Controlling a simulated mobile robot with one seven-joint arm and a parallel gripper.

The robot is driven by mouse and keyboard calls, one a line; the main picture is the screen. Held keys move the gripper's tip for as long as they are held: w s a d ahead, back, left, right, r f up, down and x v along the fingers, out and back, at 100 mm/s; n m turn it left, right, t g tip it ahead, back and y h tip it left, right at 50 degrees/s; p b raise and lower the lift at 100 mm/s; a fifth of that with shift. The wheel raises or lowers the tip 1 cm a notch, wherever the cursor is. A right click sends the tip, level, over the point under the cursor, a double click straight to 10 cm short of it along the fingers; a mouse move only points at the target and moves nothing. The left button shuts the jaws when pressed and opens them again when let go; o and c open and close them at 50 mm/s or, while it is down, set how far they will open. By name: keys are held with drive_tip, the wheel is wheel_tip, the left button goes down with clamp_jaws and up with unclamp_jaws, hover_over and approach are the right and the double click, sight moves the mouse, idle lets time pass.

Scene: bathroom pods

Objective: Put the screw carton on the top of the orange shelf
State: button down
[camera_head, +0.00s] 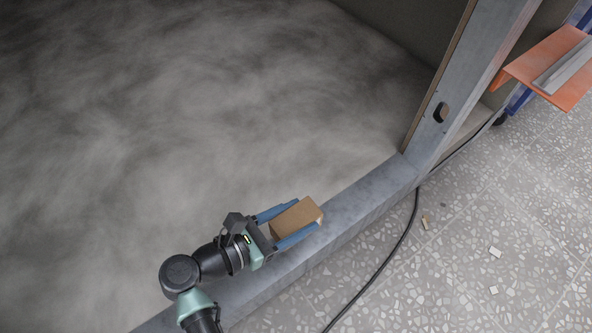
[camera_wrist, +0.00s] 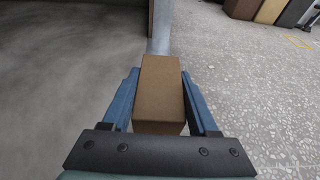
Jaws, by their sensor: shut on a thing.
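The screw carton, a plain brown cardboard box (camera_head: 297,215), is held between the two blue fingers of my gripper (camera_head: 288,222). In the wrist view the carton (camera_wrist: 159,92) sits between the fingers of my gripper (camera_wrist: 160,90), which is shut on it. It is held in the air above the grey sill. The orange shelf (camera_head: 552,66) shows at the upper right of the head view, well apart from the carton. A grey metal bar lies across the visible part of its top. The rest of the shelf is cut off by the picture edge.
A grey sill (camera_head: 350,205) and upright frame post (camera_head: 440,100) border the pod floor. A black cable (camera_head: 385,262) runs over the speckled floor. Small scraps (camera_head: 494,252) lie there. Brown boxes (camera_wrist: 270,10) stand far off in the wrist view.

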wheel_tip(320, 180, up, 11)
drive_tip(key=w+n+t+y+p, duration=0.2)
drive_tip(key=n+t+y+p, duration=0.2)
drive_tip(key=p, duration=0.7)
wheel_tip(320, 180, up, 14)
drive_tip(key=n+t+y+p, duration=0.1)
drive_tip(key=n+y+p, duration=0.25)
drive_tip(key=p, duration=0.35)
hover_over(293, 210)
drive_tip(key=s+r+n+y+p, duration=0.1)
drive_tip(key=s+r+y+p, duration=0.1)
drive_tip(key=r+p, duration=0.9)
drive_tip(key=s+r+n+t+y+p, duration=0.1)
drive_tip(key=r+p, duration=1.1)
drive_tip(key=p, duration=1.3)
drive_tip(key=shift+s+d+r+n+y, duration=0.3)
drive_tip(key=shift+s+n+y, duration=0.35)
drive_tip(key=shift+s, duration=0.6)
